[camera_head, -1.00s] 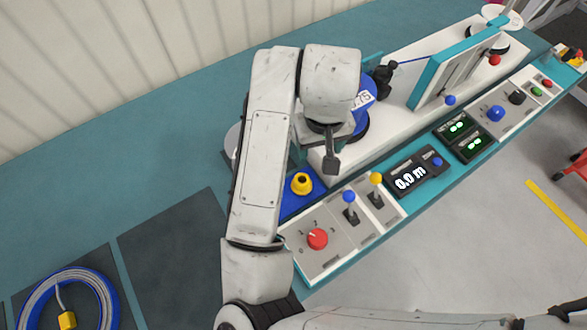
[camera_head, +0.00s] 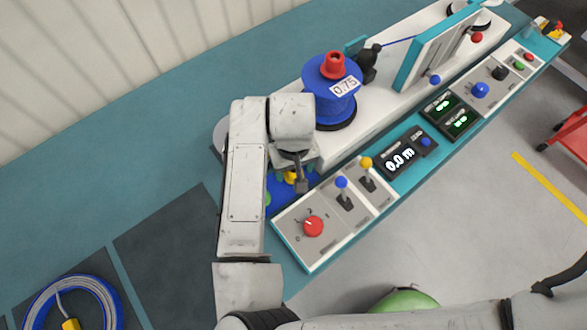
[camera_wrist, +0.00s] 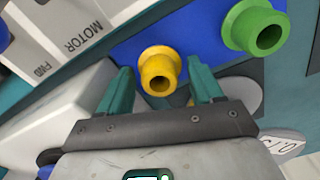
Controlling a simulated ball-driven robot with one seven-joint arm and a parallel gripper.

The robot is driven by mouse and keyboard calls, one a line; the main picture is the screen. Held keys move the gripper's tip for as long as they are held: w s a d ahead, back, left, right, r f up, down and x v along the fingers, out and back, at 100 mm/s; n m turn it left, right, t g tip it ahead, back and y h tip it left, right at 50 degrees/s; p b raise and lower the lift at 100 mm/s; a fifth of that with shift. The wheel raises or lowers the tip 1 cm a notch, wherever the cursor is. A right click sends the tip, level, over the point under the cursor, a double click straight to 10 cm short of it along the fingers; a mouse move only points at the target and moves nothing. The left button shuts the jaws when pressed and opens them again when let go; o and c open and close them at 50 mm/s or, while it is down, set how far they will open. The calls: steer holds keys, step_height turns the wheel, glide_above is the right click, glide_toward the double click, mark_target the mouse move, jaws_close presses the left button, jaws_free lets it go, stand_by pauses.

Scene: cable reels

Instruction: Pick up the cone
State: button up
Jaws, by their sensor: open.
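A yellow cone (camera_wrist: 159,70), hollow and flanged, stands on a blue plate (camera_wrist: 195,32). In the wrist view it shows between the two teal fingers of my gripper (camera_wrist: 158,68), which is open and empty. In the head view the yellow cone (camera_head: 290,177) is mostly hidden under my gripper (camera_head: 290,180). A green cone (camera_wrist: 256,28) stands on the same plate, to the right in the wrist view; only a sliver of it (camera_head: 267,199) shows in the head view. A red cone (camera_head: 333,64) sits on top of a blue reel (camera_head: 330,90).
A control panel (camera_head: 330,215) with a red knob (camera_head: 313,226) and levers is close to my gripper. The blue reel labelled 0.75 stands behind it on a white machine (camera_head: 385,108). A coiled blue and grey cable (camera_head: 72,300) lies at lower left on dark mats (camera_head: 165,245).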

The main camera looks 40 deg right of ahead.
steer(key=shift+f, duration=0.55)
steer(key=c, duration=0.8)
step_height(320, 180, up, 10)
steer(key=shift+r+b, duration=0.1)
steer(key=shift+b, duration=0.2)
